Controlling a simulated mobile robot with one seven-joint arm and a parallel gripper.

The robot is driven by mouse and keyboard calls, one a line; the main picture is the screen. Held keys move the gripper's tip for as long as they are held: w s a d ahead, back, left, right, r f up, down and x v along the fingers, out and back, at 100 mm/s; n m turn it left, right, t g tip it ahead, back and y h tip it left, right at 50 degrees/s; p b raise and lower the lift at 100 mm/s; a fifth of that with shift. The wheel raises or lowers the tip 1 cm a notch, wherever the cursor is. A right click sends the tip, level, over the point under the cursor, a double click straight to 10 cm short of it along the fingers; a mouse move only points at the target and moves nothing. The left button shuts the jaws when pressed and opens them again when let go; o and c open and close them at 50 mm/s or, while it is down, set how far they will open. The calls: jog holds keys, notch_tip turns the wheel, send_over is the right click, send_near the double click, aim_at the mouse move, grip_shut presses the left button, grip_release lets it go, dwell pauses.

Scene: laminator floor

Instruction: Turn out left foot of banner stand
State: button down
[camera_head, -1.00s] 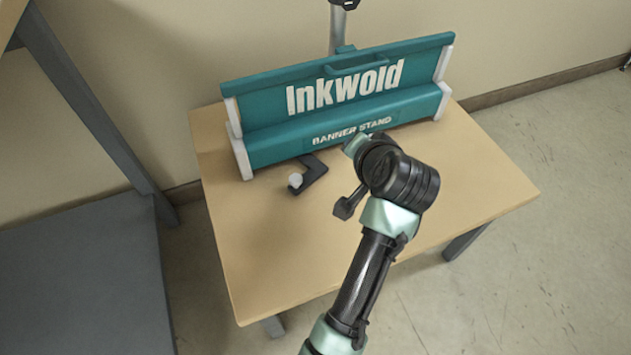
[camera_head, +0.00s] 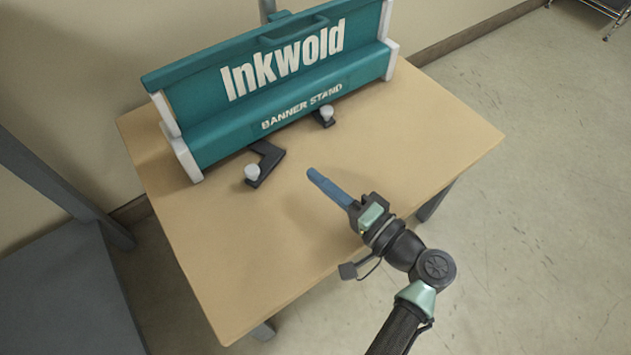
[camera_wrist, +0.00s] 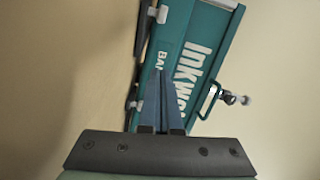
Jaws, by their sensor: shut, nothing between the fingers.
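The teal banner stand (camera_head: 225,125) with white end caps sits at the back of the table; it also shows sideways in the wrist view (camera_wrist: 182,62). Its left foot (camera_head: 268,155) is a black bent piece with a white knob, lying on the table in front of the stand's lower edge and sticking out towards the front. The right foot (camera_head: 322,119), also black with a white knob, sits close to the front edge. My gripper (camera_head: 311,174) has blue fingers shut and empty, in front of the stand, right of the left foot and apart from it. The fingers also show in the wrist view (camera_wrist: 160,72).
The wooden table (camera_head: 230,260) is clear in front of the stand. A grey shelf unit (camera_head: 60,285) stands to the left. A wall is behind the stand, and open floor (camera_head: 530,240) lies to the right.

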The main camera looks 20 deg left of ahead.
jog(key=b+x, duration=0.1)
jog(key=x, duration=0.1)
jog(key=b+x, duration=0.1)
jog(key=x, duration=0.2)
jog(key=b+x, duration=0.1)
jog(key=x, duration=0.1)
jog(key=shift+w+a+f, duration=0.1)
jog(key=shift+a+f, duration=0.2)
jog(key=shift+a, duration=0.05)
jog(key=shift+s+a+f+b, duration=0.1)
jog(key=shift+s+a+b, duration=0.05)
jog(key=shift+s+a, duration=0.3)
jog(key=shift+s+a+f+b, duration=0.1)
jog(key=shift+s+a+b, duration=0.1)
jog(key=shift+s, duration=0.4)
jog(key=shift+s+a+r, duration=0.1)
jog(key=shift+s+a, duration=0.3)
jog(key=shift+s, duration=0.1)
